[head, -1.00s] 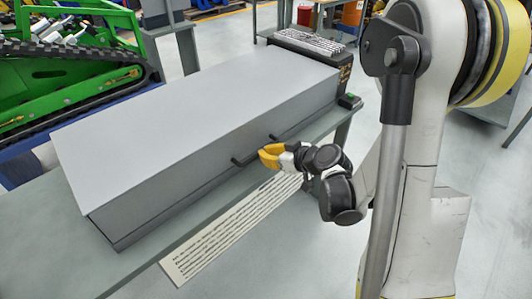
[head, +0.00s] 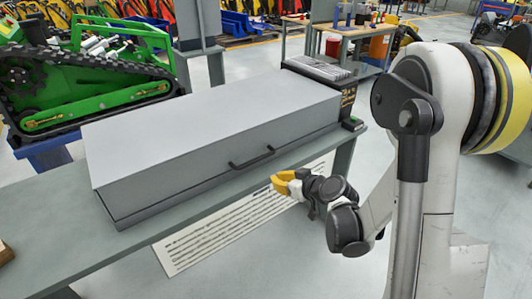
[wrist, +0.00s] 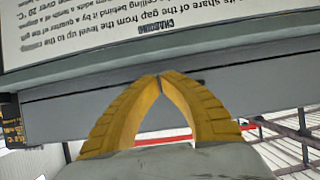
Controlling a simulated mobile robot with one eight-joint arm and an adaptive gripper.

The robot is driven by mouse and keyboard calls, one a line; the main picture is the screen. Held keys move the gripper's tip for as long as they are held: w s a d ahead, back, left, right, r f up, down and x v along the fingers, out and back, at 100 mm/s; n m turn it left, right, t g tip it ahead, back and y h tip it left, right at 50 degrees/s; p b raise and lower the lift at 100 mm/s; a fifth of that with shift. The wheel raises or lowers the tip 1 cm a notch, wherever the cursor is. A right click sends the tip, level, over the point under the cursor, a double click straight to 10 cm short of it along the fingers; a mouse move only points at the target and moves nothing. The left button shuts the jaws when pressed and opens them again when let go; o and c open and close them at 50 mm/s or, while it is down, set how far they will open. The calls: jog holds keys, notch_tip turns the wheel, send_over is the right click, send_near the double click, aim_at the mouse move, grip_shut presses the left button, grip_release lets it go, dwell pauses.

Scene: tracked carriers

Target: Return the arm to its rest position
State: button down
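My gripper (head: 281,182) with yellow fingers is in front of the table's front edge in the head view. It is right of and below the black handle of the long grey box (head: 215,125), and apart from it. In the wrist view, the two yellow fingertips (wrist: 160,78) meet at their ends, and nothing shows between them. My arm comes in from the right of the head view and is bent, with the wrist low and forward. The box lid is down and its handle is clear of the gripper.
The grey-green table (head: 70,245) carries the box, with a black unit (head: 325,80) at its far right end. A printed text panel (head: 225,235) hangs at the front edge, close to my gripper. A green tracked machine (head: 85,85) stands behind left. Floor shows in front.

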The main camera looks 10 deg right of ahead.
jog(key=s+a+r+m+g+h, duration=0.2)
jog(key=s+a+r+g, duration=0.1)
jog(key=s+r, duration=0.55)
jog(key=s+d+r+m+h, duration=0.1)
jog(key=s, duration=0.7)
jog(key=s+d+r+m+g+h, duration=0.1)
jog(key=s+r, duration=0.1)
jog(key=s, duration=0.6)
jog(key=shift+s+h, duration=0.3)
